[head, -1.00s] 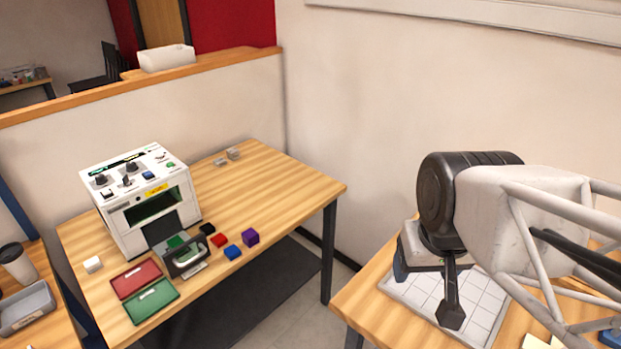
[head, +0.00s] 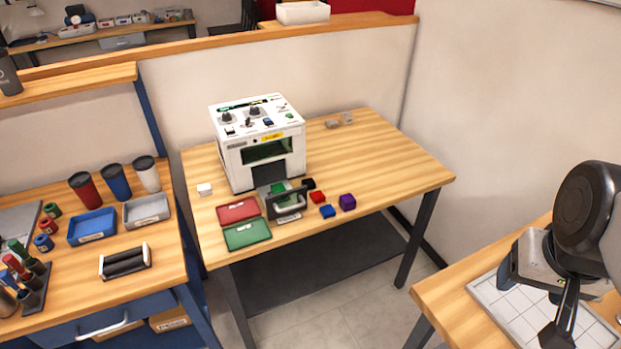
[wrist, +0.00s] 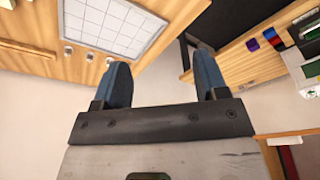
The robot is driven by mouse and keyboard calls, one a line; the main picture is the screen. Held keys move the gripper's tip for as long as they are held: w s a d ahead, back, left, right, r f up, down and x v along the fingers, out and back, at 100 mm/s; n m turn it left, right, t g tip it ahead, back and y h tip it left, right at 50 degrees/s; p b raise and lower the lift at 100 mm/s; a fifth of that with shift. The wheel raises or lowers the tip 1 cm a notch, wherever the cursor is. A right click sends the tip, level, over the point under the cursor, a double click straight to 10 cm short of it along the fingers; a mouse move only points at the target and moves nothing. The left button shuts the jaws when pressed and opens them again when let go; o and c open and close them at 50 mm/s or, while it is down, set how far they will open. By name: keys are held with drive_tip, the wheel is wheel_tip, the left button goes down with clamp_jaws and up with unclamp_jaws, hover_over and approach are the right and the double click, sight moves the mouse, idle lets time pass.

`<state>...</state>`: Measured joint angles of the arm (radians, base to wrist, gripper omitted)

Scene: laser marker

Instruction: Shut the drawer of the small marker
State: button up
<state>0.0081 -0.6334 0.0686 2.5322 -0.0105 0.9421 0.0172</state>
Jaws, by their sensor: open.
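The small marker is a white box (head: 240,163) with knobs on top and a dark front window, standing on the middle wooden table in the head view. Its drawer (head: 264,192) is out at the front, with a green piece on it and a dark handle (head: 287,204) at its near end. The marker also shows in part at the right edge of the wrist view (wrist: 292,58). My gripper (wrist: 163,82) is open and empty, its two blue-grey fingers apart. It is over at the right table, well away from the drawer.
A red tray (head: 238,211) and a green tray (head: 247,234) lie left of the drawer handle. Red, blue and purple cubes (head: 347,202) lie to its right. A white gridded mat (wrist: 115,25) lies on the right table. A floor gap separates the tables.

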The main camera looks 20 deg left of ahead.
drive_tip(key=shift+w, duration=0.2)
drive_tip(key=c, duration=0.4)
drive_tip(key=shift+w+d, duration=0.1)
drive_tip(key=shift+w, duration=0.25)
drive_tip(key=c, duration=0.3)
drive_tip(key=w+n, duration=0.1)
drive_tip(key=w, duration=0.1)
drive_tip(key=w+t+h, duration=0.1)
drive_tip(key=w, duration=0.2)
drive_tip(key=w+n+t, duration=0.1)
drive_tip(key=w, duration=0.1)
drive_tip(key=shift+w+d+f+n+h, duration=0.15)
drive_tip(key=shift+f+n+h, duration=0.15)
drive_tip(key=shift+h, duration=0.1)
clamp_jaws()
drive_tip(key=w+a+f+n+t+y, duration=0.3)
drive_tip(key=w+a+n+t, duration=0.2)
drive_tip(key=w+a+n, duration=0.95)
drive_tip(key=s+a+f+n+g+y, duration=0.1)
drive_tip(key=a+f+n+g+y, duration=0.2)
drive_tip(key=a+f, duration=0.4)
drive_tip(key=s+a+f+n+g+y, duration=0.1)
drive_tip(key=a+f+n+g+y, duration=0.3)
drive_tip(key=a, duration=1)
wheel_tip(320, 180, down, 4)
drive_tip(key=shift+a+r+n+g, duration=0.15)
drive_tip(key=shift+a+n+g, duration=0.1)
drive_tip(key=shift+n+g, duration=0.75)
